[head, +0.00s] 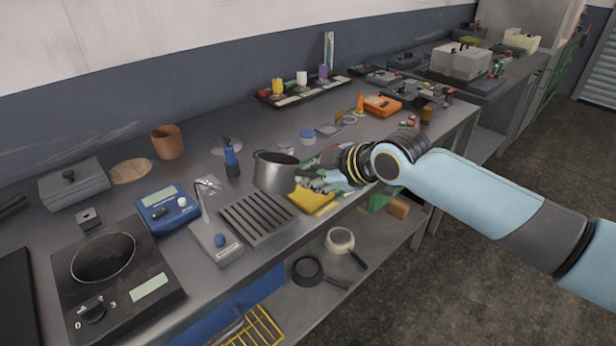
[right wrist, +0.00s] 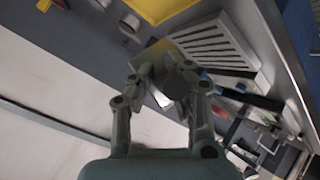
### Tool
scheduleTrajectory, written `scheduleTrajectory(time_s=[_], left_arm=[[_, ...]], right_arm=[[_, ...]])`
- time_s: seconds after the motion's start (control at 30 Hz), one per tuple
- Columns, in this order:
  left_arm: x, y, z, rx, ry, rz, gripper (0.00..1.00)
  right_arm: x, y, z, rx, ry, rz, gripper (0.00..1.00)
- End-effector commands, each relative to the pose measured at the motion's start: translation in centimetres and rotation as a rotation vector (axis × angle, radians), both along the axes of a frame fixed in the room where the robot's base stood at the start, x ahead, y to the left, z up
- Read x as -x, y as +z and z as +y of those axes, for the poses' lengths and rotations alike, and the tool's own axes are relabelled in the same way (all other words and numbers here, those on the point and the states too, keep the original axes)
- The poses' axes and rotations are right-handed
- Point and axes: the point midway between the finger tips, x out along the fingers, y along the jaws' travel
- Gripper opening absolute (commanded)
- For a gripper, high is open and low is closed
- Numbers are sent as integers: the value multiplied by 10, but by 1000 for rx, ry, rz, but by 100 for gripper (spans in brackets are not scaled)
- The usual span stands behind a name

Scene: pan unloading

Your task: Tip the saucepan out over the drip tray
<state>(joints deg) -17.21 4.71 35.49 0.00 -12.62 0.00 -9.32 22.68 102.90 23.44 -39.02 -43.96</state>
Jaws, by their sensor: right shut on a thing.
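A grey metal saucepan (head: 274,173) is upright and level, with its dark open mouth facing up. It appears at the back right edge of the slotted drip tray (head: 257,217); its exact height above the bench is hard to tell. My right gripper (head: 313,180) is at the pan's right side, shut on its handle, which my fingers mostly hide. In the right wrist view my fingers (right wrist: 163,74) close on a pale grey piece, and the drip tray (right wrist: 212,45) shows beyond them. The pan's contents cannot be made out. My left gripper is not in view.
Yellow cloths (head: 312,200) lie at the right. A blue scale (head: 166,206) and a hot plate (head: 115,274) are farther left. The bench's front edge is close.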

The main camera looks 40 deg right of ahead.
Motion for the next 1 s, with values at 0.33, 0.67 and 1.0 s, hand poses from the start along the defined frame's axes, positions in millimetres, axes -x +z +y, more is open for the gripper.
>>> scheduleTrajectory(time_s=[0.33,0.67,1.0], left_arm=[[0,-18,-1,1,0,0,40],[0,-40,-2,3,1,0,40],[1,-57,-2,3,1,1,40]], right_arm=[[-6,-4,-15,-320,-1,112,0],[-7,-7,-19,-492,-2,173,0],[-8,-8,-22,-621,-1,219,0]])
